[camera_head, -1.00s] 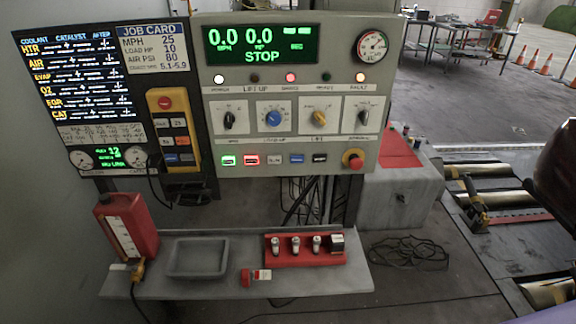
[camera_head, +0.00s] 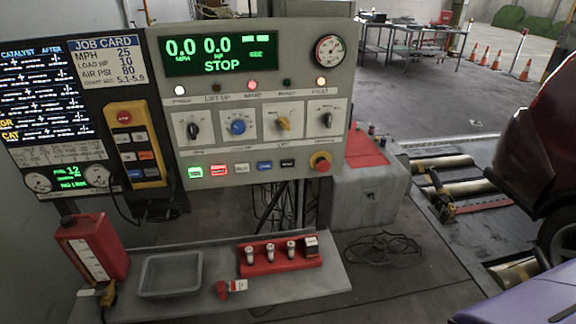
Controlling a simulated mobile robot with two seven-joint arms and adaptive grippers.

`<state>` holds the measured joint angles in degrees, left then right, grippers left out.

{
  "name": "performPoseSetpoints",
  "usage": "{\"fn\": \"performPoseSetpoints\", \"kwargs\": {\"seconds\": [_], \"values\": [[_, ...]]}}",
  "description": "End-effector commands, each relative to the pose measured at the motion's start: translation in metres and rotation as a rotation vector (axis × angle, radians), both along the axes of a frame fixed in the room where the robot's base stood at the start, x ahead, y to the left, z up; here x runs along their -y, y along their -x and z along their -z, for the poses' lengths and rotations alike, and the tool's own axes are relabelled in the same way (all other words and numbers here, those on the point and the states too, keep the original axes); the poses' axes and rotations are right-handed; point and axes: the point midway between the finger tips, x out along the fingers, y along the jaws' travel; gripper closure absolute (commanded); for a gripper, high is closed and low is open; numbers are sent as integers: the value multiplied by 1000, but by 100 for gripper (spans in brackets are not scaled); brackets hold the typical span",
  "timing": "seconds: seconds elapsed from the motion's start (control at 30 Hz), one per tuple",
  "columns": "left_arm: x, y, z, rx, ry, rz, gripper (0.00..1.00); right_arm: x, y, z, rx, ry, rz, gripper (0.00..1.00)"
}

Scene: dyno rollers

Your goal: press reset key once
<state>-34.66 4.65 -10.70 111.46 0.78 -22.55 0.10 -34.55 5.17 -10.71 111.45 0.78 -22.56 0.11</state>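The grey control console (camera_head: 165,100) fills the upper middle. Its green display (camera_head: 222,52) reads 0.0, 0.0 and STOP. Along its lower edge is a row of small keys: a lit green key (camera_head: 196,171), a lit red key (camera_head: 219,170), a pale key (camera_head: 242,168), a blue key (camera_head: 265,166) and a black key (camera_head: 287,163). Their lettering is too small for me to tell which is reset. A red mushroom button (camera_head: 320,162) is at the row's right end. Neither of my grippers is in view.
A yellow pendant (camera_head: 139,142) hangs left of the console. Below, a grey shelf (camera_head: 205,298) bears a red container (camera_head: 92,247), a grey tray (camera_head: 170,290) and a red holder (camera_head: 280,263). Rollers (camera_head: 450,186) and a dark red vehicle (camera_head: 518,150) are at right.

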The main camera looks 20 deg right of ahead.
Motion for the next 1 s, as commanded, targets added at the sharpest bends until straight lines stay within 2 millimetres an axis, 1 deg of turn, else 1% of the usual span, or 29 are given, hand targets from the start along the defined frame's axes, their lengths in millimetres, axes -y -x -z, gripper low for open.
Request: {"fn": "performPoseSetpoints", "kwargs": {"seconds": [0.03,0.13,0.57,1.0], "values": [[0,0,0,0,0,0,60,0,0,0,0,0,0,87],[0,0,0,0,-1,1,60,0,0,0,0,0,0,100],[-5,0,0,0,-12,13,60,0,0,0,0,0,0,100],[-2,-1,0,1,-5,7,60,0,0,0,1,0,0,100]]}}
